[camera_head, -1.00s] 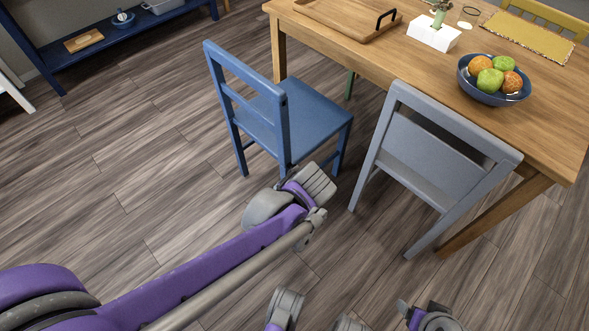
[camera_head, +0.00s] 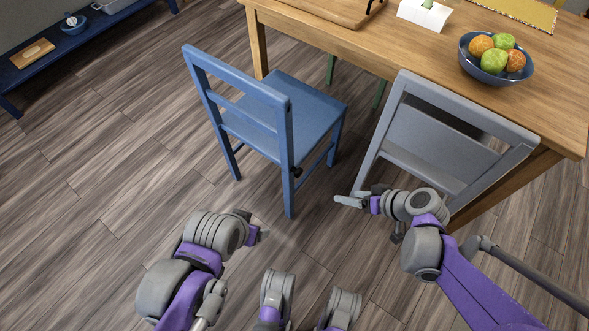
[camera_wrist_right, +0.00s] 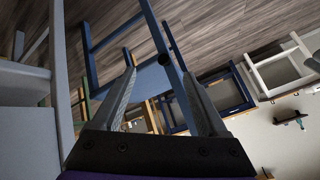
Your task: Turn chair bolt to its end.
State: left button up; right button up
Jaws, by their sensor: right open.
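The blue chair (camera_head: 305,105) stands left of the grey chair. Its bolt (camera_head: 297,171) shows as a small dark knob on the side of the seat, by the rear leg. My right gripper (camera_head: 350,201) is below and right of the bolt, apart from it, pointing left. In the right wrist view its two fingers (camera_wrist_right: 163,95) are spread with nothing between them, and the dark bolt (camera_wrist_right: 165,60) shows on the blue chair (camera_wrist_right: 152,78) beyond the fingertips. My left gripper (camera_head: 256,228) is low, left of the chair's rear leg, touching nothing; its jaws are too small to read.
The grey chair (camera_head: 430,140) stands close behind my right gripper. The wooden table (camera_head: 335,40) stands behind both chairs, with a fruit bowl (camera_head: 495,75) on it. The floor (camera_head: 110,150) left of the blue chair is clear. A low blue shelf (camera_head: 60,65) is far left.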

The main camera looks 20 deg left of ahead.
jog(key=w+a+f+n+y, duration=0.4)
jog(key=w+a+f+y, duration=0.1)
jog(key=w+f, duration=0.15)
jog(key=n+t+y, duration=0.2)
jog(key=n+y, duration=0.2)
send_near(300, 174)
jog(key=b+x, duration=0.2)
jog(key=x, duration=0.8)
jog(key=shift+w+f, duration=0.1)
jog(key=shift+f, duration=0.05)
grip_shut()
jog(key=shift+m, duration=0.5)
